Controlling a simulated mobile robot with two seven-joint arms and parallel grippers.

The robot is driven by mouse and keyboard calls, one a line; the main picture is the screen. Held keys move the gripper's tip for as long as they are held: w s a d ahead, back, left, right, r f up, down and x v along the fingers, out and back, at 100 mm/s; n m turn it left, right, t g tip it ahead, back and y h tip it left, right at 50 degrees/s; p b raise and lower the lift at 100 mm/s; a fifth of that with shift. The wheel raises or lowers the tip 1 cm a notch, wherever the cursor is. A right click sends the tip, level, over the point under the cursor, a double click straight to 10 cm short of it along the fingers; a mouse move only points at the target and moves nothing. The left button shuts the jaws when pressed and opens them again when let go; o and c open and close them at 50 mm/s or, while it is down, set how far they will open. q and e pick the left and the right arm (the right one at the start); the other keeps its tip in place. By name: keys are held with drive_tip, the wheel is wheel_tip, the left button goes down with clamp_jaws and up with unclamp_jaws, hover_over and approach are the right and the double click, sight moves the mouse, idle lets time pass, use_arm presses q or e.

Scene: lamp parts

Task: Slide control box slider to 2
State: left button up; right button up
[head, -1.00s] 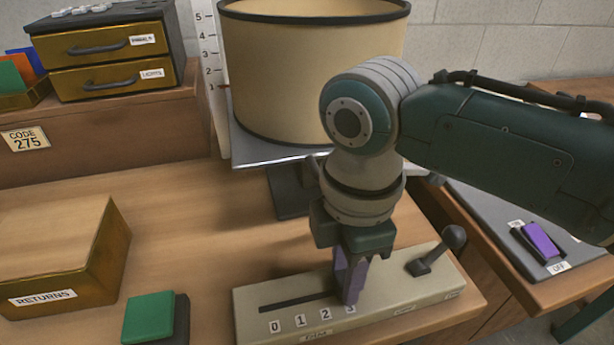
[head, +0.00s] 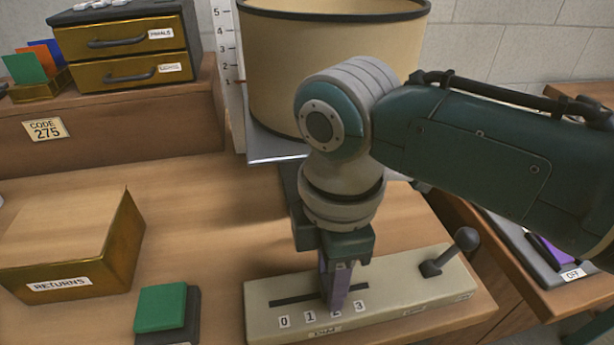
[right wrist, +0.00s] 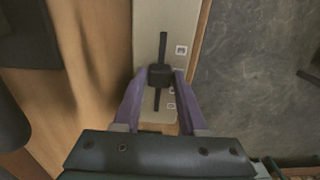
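The control box (head: 400,310) is a long pale box at the front of the bench, with a dark slot (head: 292,298) and labels 0 to 3 along it. My right gripper (head: 334,300) points down at the slot, its purple fingers beside the label 2. In the right wrist view, the dark slider knob (right wrist: 160,75) sits in the slot between the fingertips (right wrist: 160,78), which appear to touch both its sides. In the head view the fingers hide the knob. My left gripper is not in view.
A grey lever (head: 465,240) stands at the box's right end. A green block (head: 162,307) and the RETURNS box (head: 70,250) are to the left. A large lampshade (head: 330,70) stands behind my arm. Bare bench lies between.

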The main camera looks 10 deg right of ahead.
drive_tip(key=o, duration=0.3)
drive_tip(key=shift+o, duration=0.2)
wheel_tip(320, 180, up, 10)
drive_tip(key=p, duration=0.2)
